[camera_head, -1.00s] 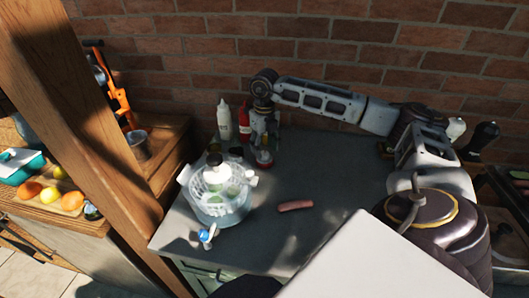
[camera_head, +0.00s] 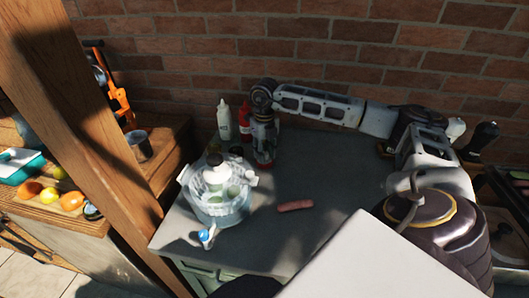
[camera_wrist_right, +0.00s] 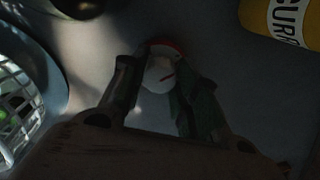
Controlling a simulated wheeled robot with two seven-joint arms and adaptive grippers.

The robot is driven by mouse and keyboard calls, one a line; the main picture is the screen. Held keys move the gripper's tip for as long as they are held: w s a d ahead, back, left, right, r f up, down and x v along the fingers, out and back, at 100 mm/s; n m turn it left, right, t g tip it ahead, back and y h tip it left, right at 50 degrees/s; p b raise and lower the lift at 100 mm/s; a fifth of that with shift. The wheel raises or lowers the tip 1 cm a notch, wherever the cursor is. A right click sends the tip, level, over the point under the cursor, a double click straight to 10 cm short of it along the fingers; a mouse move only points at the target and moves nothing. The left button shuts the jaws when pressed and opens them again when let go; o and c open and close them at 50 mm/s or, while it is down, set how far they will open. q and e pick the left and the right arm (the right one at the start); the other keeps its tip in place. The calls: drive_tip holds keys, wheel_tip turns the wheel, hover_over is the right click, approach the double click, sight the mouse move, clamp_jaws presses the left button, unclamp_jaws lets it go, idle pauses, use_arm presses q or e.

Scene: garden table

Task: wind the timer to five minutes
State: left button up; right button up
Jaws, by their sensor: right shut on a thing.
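The timer (camera_wrist_right: 158,76) shows in the right wrist view as a small round thing with a pale face, a red rim at the top and a red mark. My right gripper (camera_head: 264,160) points straight down at the back of the grey table (camera_head: 330,165). Its two fingers stand on either side of the timer and are shut on it. The fingers hide most of the timer in the head view, and its dial is too dark to read. My left gripper is not in view.
A salad spinner (camera_head: 220,205) stands left and in front of the right gripper. A white bottle (camera_head: 224,122) and a red bottle (camera_head: 244,122) stand behind. A yellow bottle (camera_wrist_right: 285,18) lettered "CURR" is nearby. A sausage (camera_head: 295,205) lies on clear table.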

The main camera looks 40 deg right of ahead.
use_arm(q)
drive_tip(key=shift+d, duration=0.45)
